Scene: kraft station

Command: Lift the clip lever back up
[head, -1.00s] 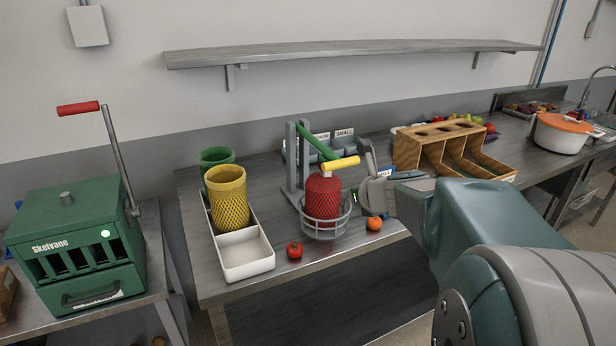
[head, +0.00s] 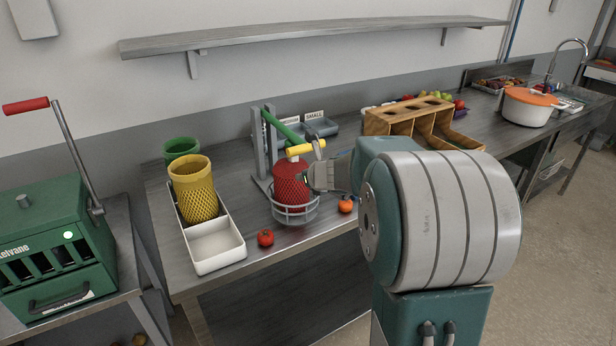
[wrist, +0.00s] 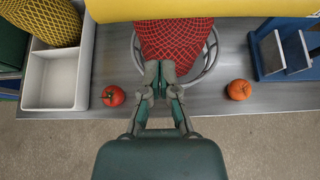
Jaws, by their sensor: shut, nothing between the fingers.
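The clip lever is a green arm (head: 281,128) sloping down from a grey upright stand (head: 262,150) to a yellow crosswise handle (head: 300,149). The handle sits low, at the top of a red mesh bag (head: 291,188) standing in a wire basket (head: 296,214). My gripper (head: 312,174) is just right of the bag, below the handle's level. In the wrist view the gripper (wrist: 158,72) is shut and empty, its tips in front of the red mesh bag (wrist: 175,40). The yellow handle (wrist: 200,9) spans the top of that view. Contact with the bag cannot be told.
A white tray (head: 215,255) with a yellow mesh roll (head: 193,188) stands left. Tomato (head: 265,238) and orange (head: 345,205) flank the basket near the table edge. A wooden organiser (head: 405,115) is right. A green press (head: 50,245) stands on the left table.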

